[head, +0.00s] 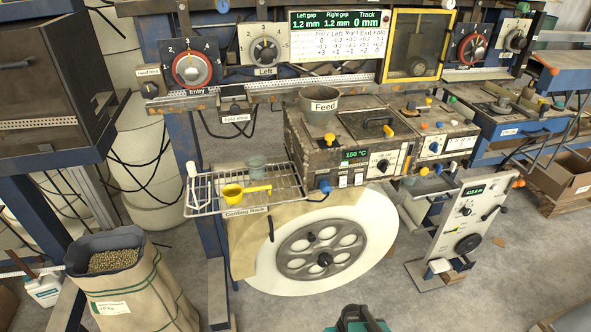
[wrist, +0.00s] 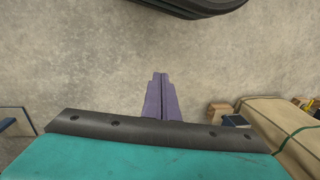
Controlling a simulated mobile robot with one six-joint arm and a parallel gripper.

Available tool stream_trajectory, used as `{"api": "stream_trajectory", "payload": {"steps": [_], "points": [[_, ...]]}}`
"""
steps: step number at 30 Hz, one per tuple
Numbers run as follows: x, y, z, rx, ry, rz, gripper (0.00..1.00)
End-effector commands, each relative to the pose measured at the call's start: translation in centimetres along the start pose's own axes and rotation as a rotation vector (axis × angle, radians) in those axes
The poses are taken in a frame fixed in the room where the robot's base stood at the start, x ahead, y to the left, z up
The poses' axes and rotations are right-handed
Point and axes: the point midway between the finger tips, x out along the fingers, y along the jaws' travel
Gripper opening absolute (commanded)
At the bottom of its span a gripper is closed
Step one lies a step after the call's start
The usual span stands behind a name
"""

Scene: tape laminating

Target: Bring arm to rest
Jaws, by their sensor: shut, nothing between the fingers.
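My gripper (wrist: 160,78) shows in the wrist view as two purple fingers side by side, shut with nothing between them. It points over bare grey floor. In the head view, a teal and black part of my arm shows at the bottom edge, in front of the machine; the fingertips cannot be made out there. A dark curved shape is at the top of the wrist view.
The laminating machine with the Feed cup (head: 320,107) and large reel (head: 321,250) stands ahead. The cooling rack (head: 205,190) holds a yellow scoop (head: 233,193). A sack of pellets (head: 131,285) stands at left. The floor (head: 520,275) at right is mostly clear.

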Motion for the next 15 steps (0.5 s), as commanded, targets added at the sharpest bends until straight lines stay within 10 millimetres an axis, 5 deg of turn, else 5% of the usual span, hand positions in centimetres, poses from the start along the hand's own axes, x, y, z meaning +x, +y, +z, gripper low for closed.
{"api": "stream_trajectory", "payload": {"steps": [1,6,15], "points": [[-0.3,-0.1,2.4,0.005,-0.063,0.006,0.00],[-1.9,0.4,8.4,0.048,-0.257,0.043,0.00],[-3.8,0.6,13.1,0.141,-0.451,0.088,0.00]]}}
